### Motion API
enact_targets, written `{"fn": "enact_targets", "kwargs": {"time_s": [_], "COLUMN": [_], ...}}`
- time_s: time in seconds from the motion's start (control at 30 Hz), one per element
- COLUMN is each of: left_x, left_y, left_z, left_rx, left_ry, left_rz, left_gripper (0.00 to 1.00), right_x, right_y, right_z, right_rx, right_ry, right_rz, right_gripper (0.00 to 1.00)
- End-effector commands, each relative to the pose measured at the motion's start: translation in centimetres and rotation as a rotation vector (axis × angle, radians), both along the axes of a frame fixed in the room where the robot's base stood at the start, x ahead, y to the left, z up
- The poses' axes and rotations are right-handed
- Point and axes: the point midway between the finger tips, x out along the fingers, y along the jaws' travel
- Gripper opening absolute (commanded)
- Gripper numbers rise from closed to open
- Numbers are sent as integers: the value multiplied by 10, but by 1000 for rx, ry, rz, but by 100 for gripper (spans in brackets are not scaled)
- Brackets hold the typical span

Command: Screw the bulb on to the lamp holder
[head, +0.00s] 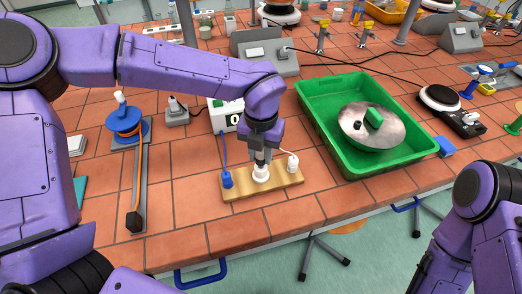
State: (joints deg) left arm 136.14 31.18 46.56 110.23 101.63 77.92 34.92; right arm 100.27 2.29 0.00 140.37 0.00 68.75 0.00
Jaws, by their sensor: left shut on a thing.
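The lamp holder (261,174) is a white round socket in the middle of a wooden board (284,182) near the bench's front edge. My left gripper (261,160) reaches down from above, right over the lamp holder, and is shut on the bulb. The bulb is mostly hidden between the fingers, and I cannot tell how deep it sits in the holder. A blue terminal (227,178) and a white terminal (293,163) stand on the board's two ends. My right arm is at the lower right, off the bench; its gripper does not show.
A green tray (341,158) with a metal dish (356,133) stands to the right. A white meter box (217,116) is behind the left arm. A blue reel on a grey strip (139,185) lies left. Bare tiles lie between board and strip.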

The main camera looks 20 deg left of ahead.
Motion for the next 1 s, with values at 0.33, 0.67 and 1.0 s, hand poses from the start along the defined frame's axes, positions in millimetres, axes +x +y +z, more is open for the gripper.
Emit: {"fn": "enact_targets", "kwargs": {"time_s": [0.33, 0.67, 1.0], "left_x": [0, 0, 0], "left_y": [0, 0, 0], "left_z": [-8, -14, -16], "left_rx": [0, 0, 0], "left_ry": [-1, 0, 0], "left_rz": [-1, -1, 0], "left_gripper": [0, 0, 0], "right_x": [0, 0, 0], "right_y": [0, 0, 0], "right_z": [-5, -8, -9], "right_rx": [0, 0, 0], "right_ry": [0, 0, 0], "right_rz": [0, 0, 0], "right_gripper": [43, 43, 43]}}
